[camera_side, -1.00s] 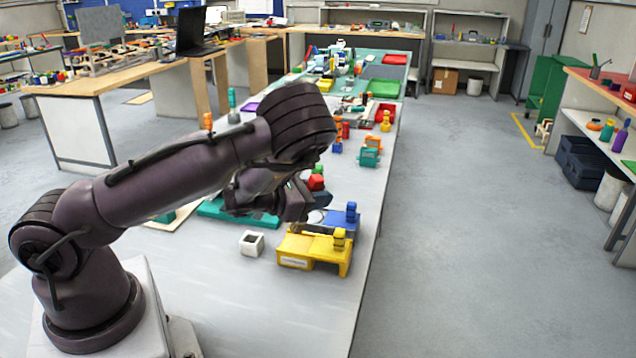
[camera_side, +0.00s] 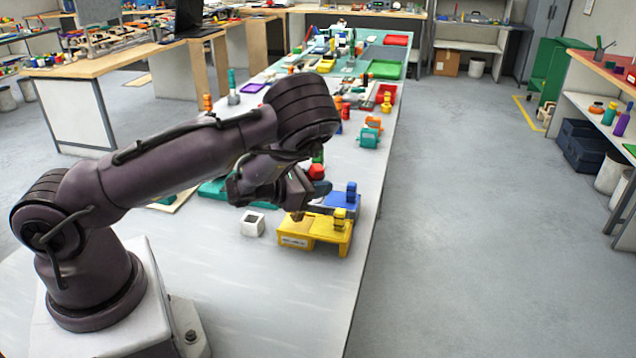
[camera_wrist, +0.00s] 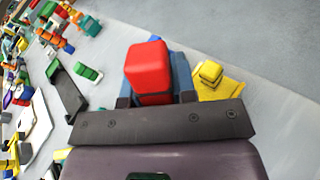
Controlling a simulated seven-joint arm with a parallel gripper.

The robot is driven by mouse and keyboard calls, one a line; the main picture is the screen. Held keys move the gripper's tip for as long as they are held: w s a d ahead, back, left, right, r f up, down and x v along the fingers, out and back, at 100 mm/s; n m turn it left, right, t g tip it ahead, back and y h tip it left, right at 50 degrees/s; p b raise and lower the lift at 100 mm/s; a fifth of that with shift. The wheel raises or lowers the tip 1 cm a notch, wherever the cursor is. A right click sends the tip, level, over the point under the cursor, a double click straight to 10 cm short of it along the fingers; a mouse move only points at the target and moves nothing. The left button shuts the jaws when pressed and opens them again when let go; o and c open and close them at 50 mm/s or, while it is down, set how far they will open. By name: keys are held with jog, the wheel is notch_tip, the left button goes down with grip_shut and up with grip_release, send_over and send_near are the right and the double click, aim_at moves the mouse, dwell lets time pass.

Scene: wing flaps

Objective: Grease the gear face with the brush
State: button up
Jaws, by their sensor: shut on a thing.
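My gripper (camera_side: 312,190) is low over the table, just behind the yellow fixture and beside the blue one. In the wrist view its fingers (camera_wrist: 156,99) are shut on a red block (camera_wrist: 147,68). I cannot tell whether this block is the brush's handle. Red also shows above the gripper in the side view. The blue fixture (camera_side: 337,205) has an upright blue post. The yellow fixture (camera_side: 325,232) in front has a yellow post and a small brown piece (camera_side: 297,216) on its left top. The bristles and gear face cannot be made out.
A white open-topped cube (camera_side: 252,223) stands left of the yellow fixture. A green piece (camera_wrist: 88,72) and a dark flat bar (camera_wrist: 66,91) lie nearby. Coloured parts fill the far table. The table's right edge is close to the fixtures; its front is bare.

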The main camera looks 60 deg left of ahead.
aim_at(318, 164)
jog(key=shift+f, duration=0.65)
dwell(1.3)
jog(key=shift+r, duration=0.1)
jog(key=shift+r, duration=3.55)
jog(key=shift+f, duration=0.1)
jog(key=d+r, duration=0.2)
jog(key=d, duration=0.4)
jog(key=w+d+r, duration=0.1)
jog(key=d, duration=0.6)
jog(key=shift+w+r+h, duration=0.3)
jog(key=shift+r, duration=0.1)
jog(key=shift+a, duration=0.15)
